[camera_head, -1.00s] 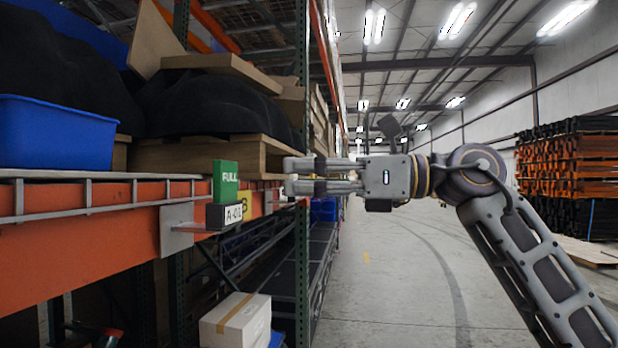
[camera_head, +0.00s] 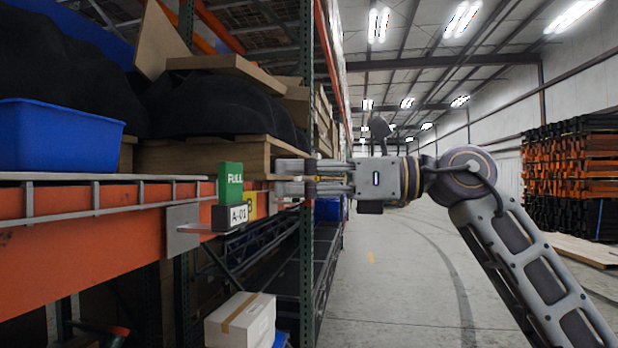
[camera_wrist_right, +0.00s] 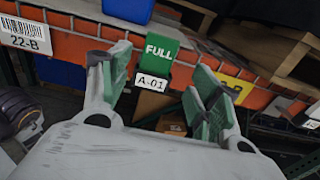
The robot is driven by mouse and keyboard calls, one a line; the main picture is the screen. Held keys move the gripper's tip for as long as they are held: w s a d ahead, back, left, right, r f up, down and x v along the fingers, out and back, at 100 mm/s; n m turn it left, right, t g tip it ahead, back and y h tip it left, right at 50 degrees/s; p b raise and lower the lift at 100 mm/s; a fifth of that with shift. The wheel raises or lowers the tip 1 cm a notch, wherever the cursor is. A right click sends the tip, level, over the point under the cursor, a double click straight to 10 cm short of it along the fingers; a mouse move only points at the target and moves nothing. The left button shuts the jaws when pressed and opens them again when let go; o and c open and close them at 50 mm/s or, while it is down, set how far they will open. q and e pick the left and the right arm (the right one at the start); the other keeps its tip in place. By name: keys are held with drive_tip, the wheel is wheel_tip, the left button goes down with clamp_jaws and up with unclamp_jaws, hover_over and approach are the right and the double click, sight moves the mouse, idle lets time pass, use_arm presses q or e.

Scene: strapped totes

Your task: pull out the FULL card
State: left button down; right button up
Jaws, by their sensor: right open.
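The green FULL card (camera_head: 231,182) stands upright in a small holder with an A-01 label (camera_head: 238,214), on a bracket at the orange shelf beam. My right gripper (camera_head: 278,177) is open and empty, just right of the card in the head view, with a gap between. In the right wrist view the FULL card (camera_wrist_right: 160,50) shows beyond and between the spread green-padded fingers (camera_wrist_right: 160,78), with the A-01 label (camera_wrist_right: 152,82) below it. No contact with the card is visible. My left gripper is not in view.
A yellow card (camera_head: 250,203) stands close behind the green one; it also shows behind the right finger in the wrist view (camera_wrist_right: 234,90). The orange beam (camera_head: 90,234) and a green upright (camera_head: 306,250) are close by. A blue tote (camera_head: 60,138) sits on the shelf. The aisle at right is clear.

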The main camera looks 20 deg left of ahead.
sight(236, 178)
drive_tip(key=shift+p+x, duration=0.7)
drive_tip(key=shift+x, duration=2.8)
drive_tip(key=shift+s+a+r, duration=0.1)
drive_tip(key=shift+s+a, duration=0.15)
drive_tip(key=shift+a, duration=0.45)
drive_tip(key=shift+p+x, duration=0.45)
drive_tip(key=shift+x, duration=0.7)
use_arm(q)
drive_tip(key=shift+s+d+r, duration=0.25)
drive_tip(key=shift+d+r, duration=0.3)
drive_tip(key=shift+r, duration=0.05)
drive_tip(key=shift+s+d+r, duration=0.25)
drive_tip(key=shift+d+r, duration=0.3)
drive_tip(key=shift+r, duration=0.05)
use_arm(e)
drive_tip(key=shift+a, duration=0.15)
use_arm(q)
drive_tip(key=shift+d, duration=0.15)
use_arm(e)
drive_tip(key=c, duration=0.9)
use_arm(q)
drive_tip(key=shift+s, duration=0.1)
use_arm(e)
drive_tip(key=shift+c, duration=0.2)
